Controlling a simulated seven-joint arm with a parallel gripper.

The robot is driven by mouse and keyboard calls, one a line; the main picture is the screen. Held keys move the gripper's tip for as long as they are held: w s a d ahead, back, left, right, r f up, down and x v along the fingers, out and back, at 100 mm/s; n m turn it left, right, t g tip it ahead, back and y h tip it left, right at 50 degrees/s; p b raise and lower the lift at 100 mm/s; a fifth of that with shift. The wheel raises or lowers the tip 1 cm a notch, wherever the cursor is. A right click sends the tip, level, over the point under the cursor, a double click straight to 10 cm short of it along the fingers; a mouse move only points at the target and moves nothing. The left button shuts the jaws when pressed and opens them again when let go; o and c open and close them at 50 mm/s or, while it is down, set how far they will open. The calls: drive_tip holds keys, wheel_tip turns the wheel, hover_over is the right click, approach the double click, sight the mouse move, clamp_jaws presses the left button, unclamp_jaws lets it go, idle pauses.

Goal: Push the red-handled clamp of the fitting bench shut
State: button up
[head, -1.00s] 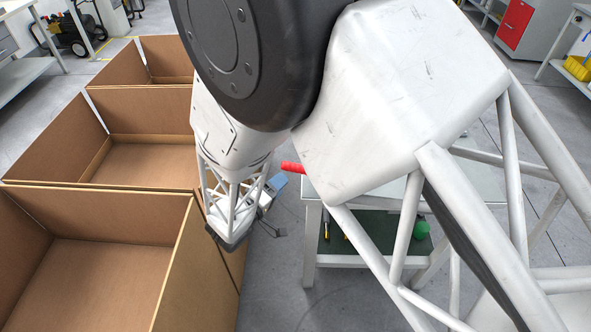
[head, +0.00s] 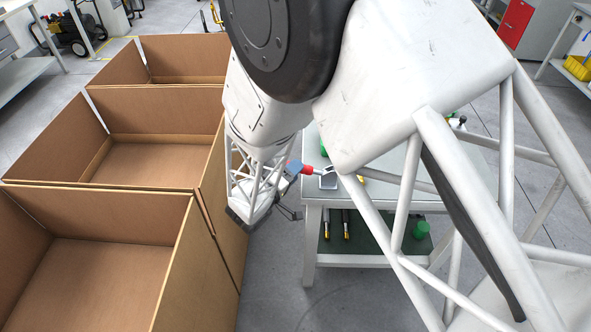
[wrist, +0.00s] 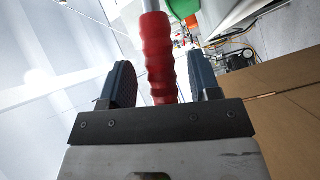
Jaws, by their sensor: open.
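The clamp's red handle (head: 308,169) stands out over the left edge of the white bench (head: 340,204), with a grey metal piece (head: 328,182) beside it. My gripper (head: 294,167) is at the handle's outer end, its blue fingers overlapping that end in the head view. In the wrist view, the ribbed red handle (wrist: 158,55) runs between the two dark blue fingers of my gripper (wrist: 160,68), which are open with gaps on both sides. Whether anything touches the handle is unclear. My arm hides much of the bench top and part of the clamp.
Large open cardboard boxes (head: 150,160) stand in a row at the left, close to my gripper. A lower green shelf (head: 375,240) under the bench holds tools and a green item (head: 421,229). Floor is clear in front of the bench.

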drive_tip(key=shift+w+d, duration=0.4)
drive_tip(key=shift+w, duration=0.05)
clamp_jaws()
idle(0.3)
